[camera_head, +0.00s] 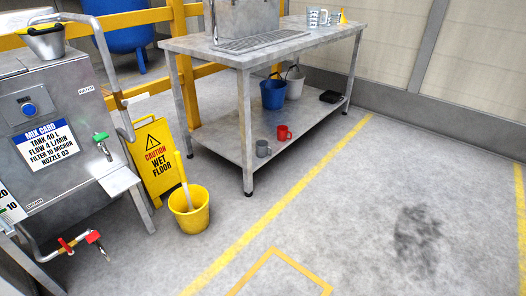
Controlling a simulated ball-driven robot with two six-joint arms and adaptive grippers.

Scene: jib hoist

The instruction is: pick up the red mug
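The red mug (283,133) stands upright on the lower shelf of the metal table, near the shelf's front edge. Neither of my grippers shows in this view.
A blue bucket (273,94) and a white bucket (295,84) stand behind the red mug. A yellow bucket (189,212) and a wet floor sign (155,160) stand left of the table. A steel tank (75,165) fills the left. Floor in front is clear.

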